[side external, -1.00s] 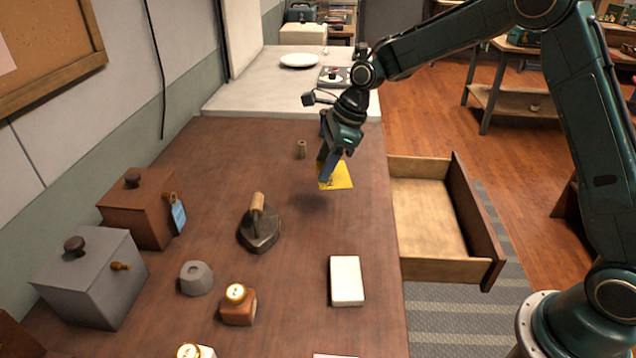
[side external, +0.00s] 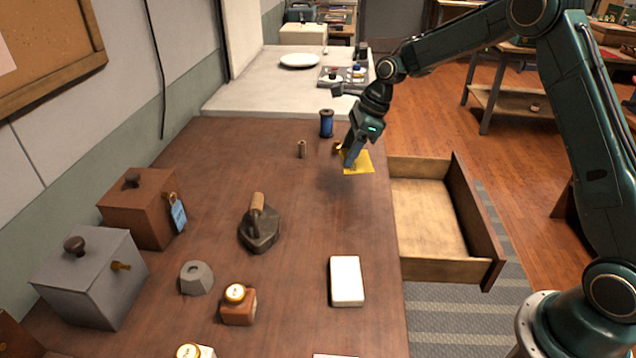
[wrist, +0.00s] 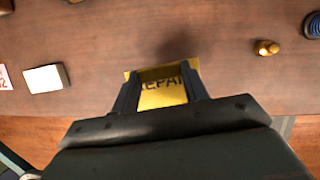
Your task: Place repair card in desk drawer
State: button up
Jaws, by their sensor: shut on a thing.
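The repair card is a yellow card (side external: 361,163) held by my gripper (side external: 347,163) above the desk top, near the desk's right edge. In the wrist view the card (wrist: 163,88) sits between the two fingers of my gripper (wrist: 160,95), with part of dark lettering "REPAI" showing. The gripper is shut on the card. The desk drawer (side external: 483,225) stands pulled out from the right side of the desk, with its bare wooden inside visible. The card is left of the drawer and not over it.
The desk's right middle is clear.

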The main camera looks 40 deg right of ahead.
jog(key=d+f+m, duration=0.1)
jog(key=d+f, duration=0.1)
jog(key=d, duration=1.1)
send_over(404, 202)
jog(key=s+d, duration=0.1)
jog(key=shift+m+t+h, duration=0.3)
jog(key=shift+m, duration=0.1)
notch_tip(404, 202, down, 17)
jog(key=shift+f, duration=0.1)
jog(key=shift+f, duration=2.1)
jog(key=shift+f, duration=0.1)
jog(key=o, duration=1)
jog(key=shift+c, duration=0.2)
